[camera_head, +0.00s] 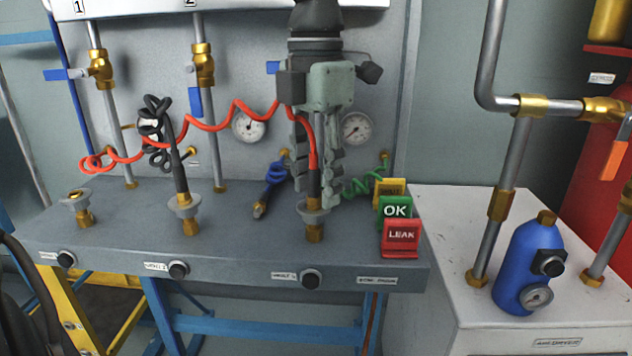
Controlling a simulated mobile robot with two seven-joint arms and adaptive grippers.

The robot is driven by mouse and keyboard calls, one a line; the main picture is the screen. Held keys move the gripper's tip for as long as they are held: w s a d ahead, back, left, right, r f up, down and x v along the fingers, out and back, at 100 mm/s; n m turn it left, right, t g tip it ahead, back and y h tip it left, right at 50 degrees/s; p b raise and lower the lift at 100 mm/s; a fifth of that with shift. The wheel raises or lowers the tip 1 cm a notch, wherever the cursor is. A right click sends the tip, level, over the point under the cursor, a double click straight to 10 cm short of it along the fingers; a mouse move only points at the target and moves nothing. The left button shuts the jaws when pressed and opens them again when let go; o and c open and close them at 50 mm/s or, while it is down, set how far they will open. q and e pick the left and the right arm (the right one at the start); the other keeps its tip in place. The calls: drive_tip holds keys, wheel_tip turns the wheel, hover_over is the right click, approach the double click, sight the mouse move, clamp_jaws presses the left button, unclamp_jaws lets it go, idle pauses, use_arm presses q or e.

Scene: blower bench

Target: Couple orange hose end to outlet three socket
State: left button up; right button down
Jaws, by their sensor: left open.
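The orange hose (207,123) runs in loose coils from the left of the back panel across to the right and bends down between my gripper's fingers. Its dark end (314,181) is upright and meets the outlet three socket (314,216), a grey collar on a brass stem at the bench's right. They appear coupled, but I cannot tell whether the end is fully seated. My left gripper (317,190) points down from above, open, with a finger on each side of the hose end. My right gripper is not in view.
A black hose (181,180) stands in the middle socket (185,212). The left socket (77,205) is empty. A blue hose (273,177) and a green hose (367,180) hang near the gripper. OK (396,210) and LEAK (401,236) blocks stand close right.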

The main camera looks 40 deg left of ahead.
use_arm(q)
wheel_tip(320, 180, up, 11)
drive_tip(key=shift+r, duration=0.15)
idle(0.6)
